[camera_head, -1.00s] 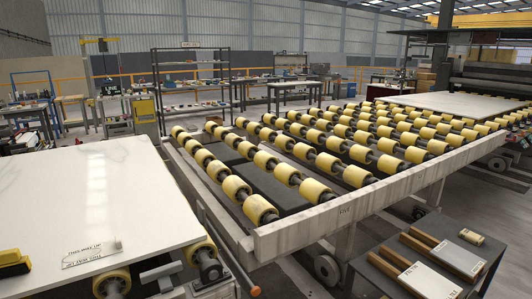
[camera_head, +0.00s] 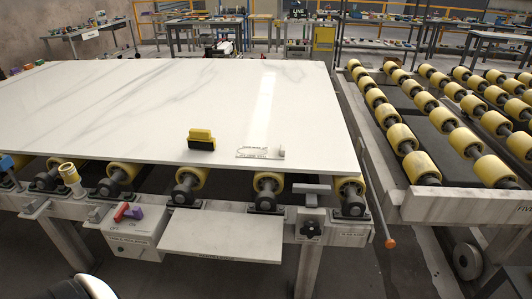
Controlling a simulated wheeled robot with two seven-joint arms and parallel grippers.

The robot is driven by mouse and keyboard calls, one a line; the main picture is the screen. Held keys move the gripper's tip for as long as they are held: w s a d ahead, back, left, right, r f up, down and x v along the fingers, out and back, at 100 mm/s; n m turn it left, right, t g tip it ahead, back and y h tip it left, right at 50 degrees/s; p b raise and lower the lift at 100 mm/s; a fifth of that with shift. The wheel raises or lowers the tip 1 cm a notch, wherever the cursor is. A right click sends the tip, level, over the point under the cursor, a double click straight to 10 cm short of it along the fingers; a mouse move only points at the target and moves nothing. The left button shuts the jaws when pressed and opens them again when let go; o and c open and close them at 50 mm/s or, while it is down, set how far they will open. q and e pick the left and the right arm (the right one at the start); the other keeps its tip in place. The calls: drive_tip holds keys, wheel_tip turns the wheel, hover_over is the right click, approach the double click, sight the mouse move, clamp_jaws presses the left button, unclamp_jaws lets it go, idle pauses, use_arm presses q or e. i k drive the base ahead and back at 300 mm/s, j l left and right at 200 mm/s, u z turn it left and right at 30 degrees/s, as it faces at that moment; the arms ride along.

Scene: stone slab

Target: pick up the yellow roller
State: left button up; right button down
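A loose yellow roller-like piece (camera_head: 71,179) stands upright, slightly tilted, on the near frame edge at the left, in front of the slab. Other yellow rollers (camera_head: 189,178) sit on shafts under the slab's near edge, partly hidden by it. A yellow and black block (camera_head: 201,139) lies on top of the white stone slab (camera_head: 130,100). I cannot be sure which of these the task means, but the upright piece is the only loose roller shape. Neither of my grippers is in view.
A bare shelf (camera_head: 222,233) juts out in front. A roller conveyor (camera_head: 470,195) stands at right. Workbenches (camera_head: 90,34) stand behind.

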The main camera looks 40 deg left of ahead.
sight(198, 139)
drive_tip(key=u, duration=1.65)
